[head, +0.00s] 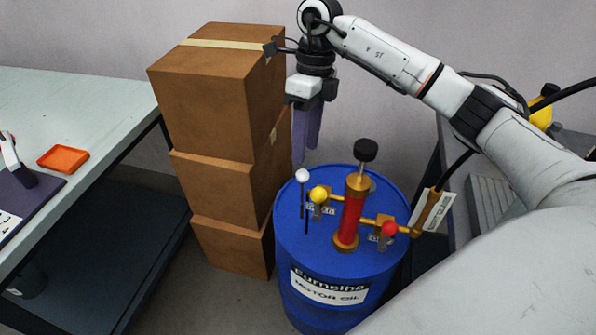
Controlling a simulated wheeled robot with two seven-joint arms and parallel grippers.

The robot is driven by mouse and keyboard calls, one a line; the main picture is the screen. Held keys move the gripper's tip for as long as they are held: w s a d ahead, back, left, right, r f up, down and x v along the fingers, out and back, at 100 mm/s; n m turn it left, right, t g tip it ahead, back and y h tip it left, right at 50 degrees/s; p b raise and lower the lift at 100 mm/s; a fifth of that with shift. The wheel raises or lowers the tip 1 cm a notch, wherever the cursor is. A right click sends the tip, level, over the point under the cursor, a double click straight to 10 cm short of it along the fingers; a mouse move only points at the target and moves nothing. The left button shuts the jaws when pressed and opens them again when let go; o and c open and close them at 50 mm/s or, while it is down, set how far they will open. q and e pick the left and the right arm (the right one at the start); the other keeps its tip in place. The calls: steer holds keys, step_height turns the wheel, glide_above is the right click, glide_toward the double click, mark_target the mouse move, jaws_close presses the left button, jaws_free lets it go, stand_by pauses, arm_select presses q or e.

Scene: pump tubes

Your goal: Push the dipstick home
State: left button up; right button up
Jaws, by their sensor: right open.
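The dipstick (302,176) has a white ball on a thin dark rod. It stands upright at the left part of the top of the blue oil drum (322,255), with the ball well above the lid. Where the rod enters the lid is too small to tell. My right gripper (306,152) points down with its purple-grey fingers open and empty. Its fingertips are just above the white ball in the picture; I cannot tell the exact gap.
A red hand pump (352,208) with a black knob (366,150) stands right of the dipstick, between a yellow ball (319,195) and a red one (390,228). Stacked cardboard boxes (205,98) stand left of the drum. A table (95,100) with an orange tray (63,158) is further left.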

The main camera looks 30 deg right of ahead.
mark_target(303, 170)
steer(key=f, duration=0.2)
steer(key=a+f, duration=0.1)
steer(key=f, duration=0.5)
steer(key=shift+s+a+f, duration=0.1)
steer(key=shift+s+a, duration=0.2)
steer(key=shift+s, duration=0.1)
jaws_close()
